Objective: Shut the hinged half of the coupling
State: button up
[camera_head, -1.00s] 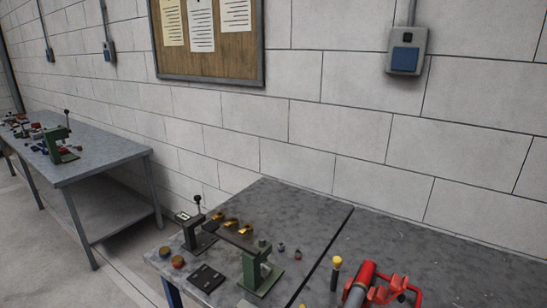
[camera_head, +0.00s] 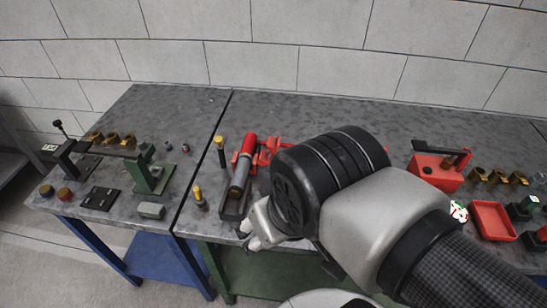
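A red cylinder (camera_head: 249,144) joined to a grey pipe (camera_head: 240,176) lies in a dark cradle on the middle table. A red bracket-like part (camera_head: 270,149) sits just right of the red cylinder, partly hidden behind my arm. It may be the coupling; I cannot tell which piece is its hinged half, or how far open it is. My gripper (camera_head: 250,236) hangs near the table's front edge, in front of and below the grey pipe, apart from the red part. My wrist hides much of it, so its opening is unclear.
A green stand (camera_head: 150,174), a black lever press (camera_head: 64,155) and a grey block (camera_head: 151,210) stand on the left table. Yellow-topped pins (camera_head: 220,150) stand left of the pipe. A red box (camera_head: 437,171) and red tray (camera_head: 493,220) are at right. The table's back is clear.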

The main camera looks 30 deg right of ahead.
aim_at(264, 157)
jog(key=k+l+u, duration=0.1)
jog(key=k+l, duration=0.2)
jog(key=l, duration=0.15)
jog(key=k+l, duration=0.3)
jog(key=l, duration=0.15)
jog(key=k+l+u, duration=0.15)
jog(key=k+l, duration=0.15)
jog(key=l, duration=0.15)
jog(key=i+j, duration=0.2)
jog(key=i, duration=0.25)
jog(key=i+j, duration=0.25)
jog(key=i, duration=0.2)
